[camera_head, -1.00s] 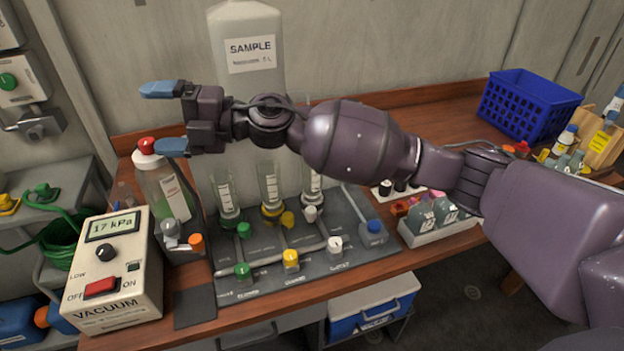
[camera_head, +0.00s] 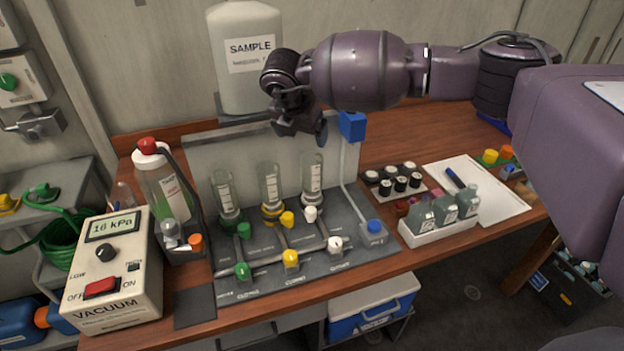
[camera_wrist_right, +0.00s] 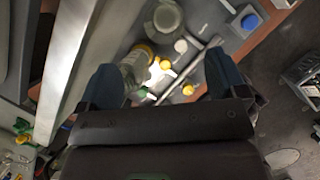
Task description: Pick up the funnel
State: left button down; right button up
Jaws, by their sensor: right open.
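Three clear graduated funnels stand upright in a row on the grey manifold board: the left one (camera_head: 227,197) by a green valve, the middle one (camera_head: 270,190) by a yellow valve, the right one (camera_head: 312,175) by a white valve. Which one is meant, I cannot tell. My right gripper (camera_head: 318,130) is above the right funnel, pointing down, apart from it and empty. In the right wrist view its two blue fingers are spread (camera_wrist_right: 163,80), with the middle funnel (camera_wrist_right: 135,67) partly showing between them, below. My left gripper is out of view.
A large sample bottle (camera_head: 246,75) stands behind a pale upright panel (camera_head: 200,150). A capped bottle (camera_head: 165,190) and the vacuum box (camera_head: 112,270) are at left. Right of the manifold are dark-capped vials (camera_head: 400,180), a bottle tray (camera_head: 440,230) and paper (camera_head: 490,190).

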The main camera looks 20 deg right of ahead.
send_near(312, 159)
notch_tip(312, 159, down, 2)
jog(key=f, duration=0.2)
jog(key=d+f+p, duration=0.1)
jog(key=f, duration=0.1)
jog(key=shift+s+d+f, duration=0.1)
jog(key=shift+d+f, duration=0.1)
jog(key=shift+d, duration=0.05)
jog(key=shift+d+f+p, duration=0.15)
jog(key=shift+f+p, duration=0.15)
jog(key=shift+f, duration=0.25)
jog(key=shift+w, duration=0.2)
jog(key=c, duration=1.2)
jog(key=shift+c, duration=0.2)
